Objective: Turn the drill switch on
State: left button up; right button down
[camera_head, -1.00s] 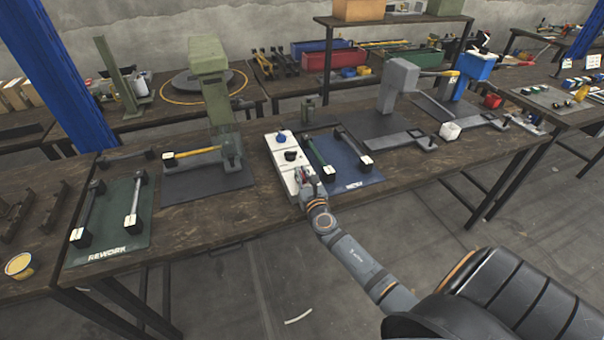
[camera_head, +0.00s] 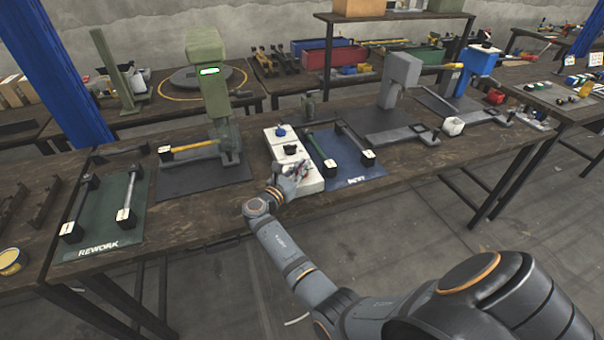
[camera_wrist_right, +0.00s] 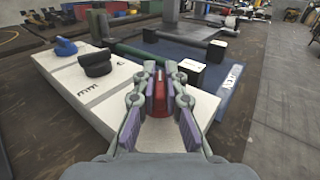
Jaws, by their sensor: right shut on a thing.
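A white control panel (camera_head: 276,152) stands on the bench, with a blue knob (camera_head: 281,132) and a black knob (camera_head: 290,149). In the right wrist view the panel (camera_wrist_right: 60,68) runs from upper left to lower right. A red switch (camera_wrist_right: 160,106) sits at its near end, between my right gripper's fingers. My right gripper (camera_head: 294,170) is shut on this switch and partly hides it; it also shows in the wrist view (camera_wrist_right: 160,88). My left gripper is out of view.
A blue mat (camera_head: 350,168) with dark bars lies right of the panel. A green REWORK mat (camera_head: 108,222) with bars lies at left. A yellow-handled bar (camera_head: 195,146) lies before the green machine. A grey press (camera_head: 402,72) stands at right.

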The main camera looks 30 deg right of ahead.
jog(key=m+g+b, duration=0.1)
jog(key=g, duration=0.1)
jog(key=m+g+h+b, duration=0.1)
jog(key=g, duration=0.1)
jog(key=shift+f+m+b, duration=0.2)
jog(key=shift+m+b, duration=0.1)
jog(key=shift+b, duration=0.1)
jog(key=shift+r+m+g+h+b, duration=0.15)
jog(key=shift+m+g+h+b, duration=0.15)
jog(key=shift+m+g+b, duration=0.4)
jog(key=c, duration=1.4)
grip_release()
jog(key=a, duration=0.7)
jog(key=shift+s+a, duration=0.25)
jog(key=shift+s, duration=0.15)
